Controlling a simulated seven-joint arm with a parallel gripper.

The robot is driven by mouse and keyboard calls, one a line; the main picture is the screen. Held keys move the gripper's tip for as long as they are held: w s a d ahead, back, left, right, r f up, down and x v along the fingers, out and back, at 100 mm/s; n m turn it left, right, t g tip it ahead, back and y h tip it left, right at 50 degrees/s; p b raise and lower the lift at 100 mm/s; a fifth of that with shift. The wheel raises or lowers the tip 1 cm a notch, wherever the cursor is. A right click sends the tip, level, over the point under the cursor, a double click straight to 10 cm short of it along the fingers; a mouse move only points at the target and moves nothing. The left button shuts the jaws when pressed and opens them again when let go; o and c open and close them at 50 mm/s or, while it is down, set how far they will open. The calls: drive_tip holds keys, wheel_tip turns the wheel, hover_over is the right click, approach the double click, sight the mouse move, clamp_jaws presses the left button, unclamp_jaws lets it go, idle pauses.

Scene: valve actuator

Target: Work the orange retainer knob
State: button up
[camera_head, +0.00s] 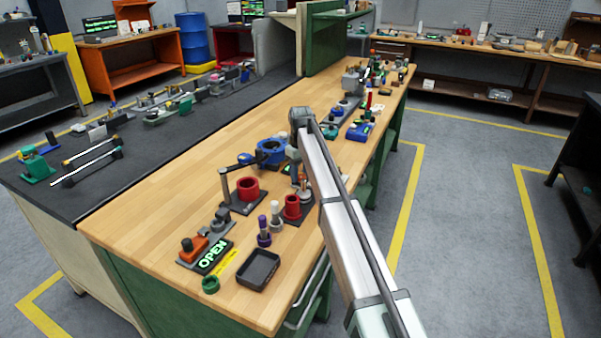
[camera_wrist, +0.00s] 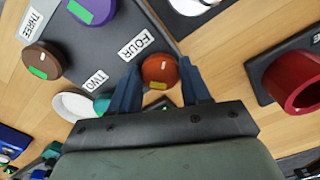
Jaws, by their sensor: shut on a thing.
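In the wrist view the round orange retainer knob (camera_wrist: 160,69) has a yellow patch on its near side. It sits at the edge of a dark grey panel (camera_wrist: 125,22), close to the label FOUR. The two blue fingers of my gripper (camera_wrist: 157,78) stand on either side of the knob, shut on it. In the head view the end of my arm is over the wooden bench (camera_head: 168,185), and it hides the knob and the fingers.
A brown knob (camera_wrist: 42,60) and a purple-and-green knob (camera_wrist: 92,8) stand on the panel. A red cup (camera_wrist: 300,80) on a dark base stands to the right. A green OPEN sign (camera_head: 213,256) and black tray (camera_head: 258,270) are at the bench's front.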

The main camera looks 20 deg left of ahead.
sight(300, 175)
drive_tip(key=shift+m, duration=3)
drive_tip(key=o, duration=1.1)
drive_tip(key=shift+c, duration=0.2)
wheel_tip(300, 175, up, 14)
drive_tip(key=shift+f, duration=0.1)
